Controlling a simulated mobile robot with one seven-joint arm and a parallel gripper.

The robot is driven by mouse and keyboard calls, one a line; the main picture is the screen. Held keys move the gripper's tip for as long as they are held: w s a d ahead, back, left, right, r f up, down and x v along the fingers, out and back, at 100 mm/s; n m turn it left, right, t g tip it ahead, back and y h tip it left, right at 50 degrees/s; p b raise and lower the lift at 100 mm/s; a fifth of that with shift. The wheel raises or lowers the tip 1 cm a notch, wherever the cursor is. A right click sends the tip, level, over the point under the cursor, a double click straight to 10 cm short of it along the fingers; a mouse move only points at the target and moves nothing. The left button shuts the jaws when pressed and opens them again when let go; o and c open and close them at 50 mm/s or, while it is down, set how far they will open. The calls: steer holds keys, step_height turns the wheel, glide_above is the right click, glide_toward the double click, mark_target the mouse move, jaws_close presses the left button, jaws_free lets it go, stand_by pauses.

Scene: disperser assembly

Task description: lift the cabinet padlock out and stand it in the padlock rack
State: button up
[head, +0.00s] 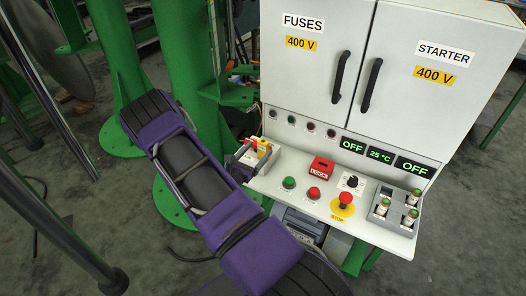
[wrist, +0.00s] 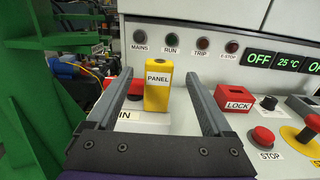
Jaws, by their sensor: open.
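A yellow upright block labelled PANEL (wrist: 158,86) stands at the left of the control panel; it also shows in the head view (head: 262,153). My gripper (wrist: 160,76) is open, with one finger on each side of this block and a gap to each. A red piece (wrist: 124,107) is partly hidden behind the left finger. A red box labelled LOCK (wrist: 236,118) with a dark slot on top sits to the right, outside the fingers; it is also in the head view (head: 321,169). No label reading cabinet is visible, and I cannot tell for certain which piece is the padlock rack.
Green (head: 289,183) and red (head: 313,193) buttons, a black knob (head: 352,181) and a red stop button (head: 345,198) stand on the panel. A grey holder (head: 380,207) with several small cylinders is at the right. A white cabinet (head: 330,90) rises behind. A green post (wrist: 20,100) is left.

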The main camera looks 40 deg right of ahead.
mark_target(262, 145)
steer(key=x, duration=0.4)
steer(key=shift+w+d+r, duration=0.15)
steer(key=shift+d+r, duration=0.05)
steer(key=shift+d, duration=0.1)
jaws_close()
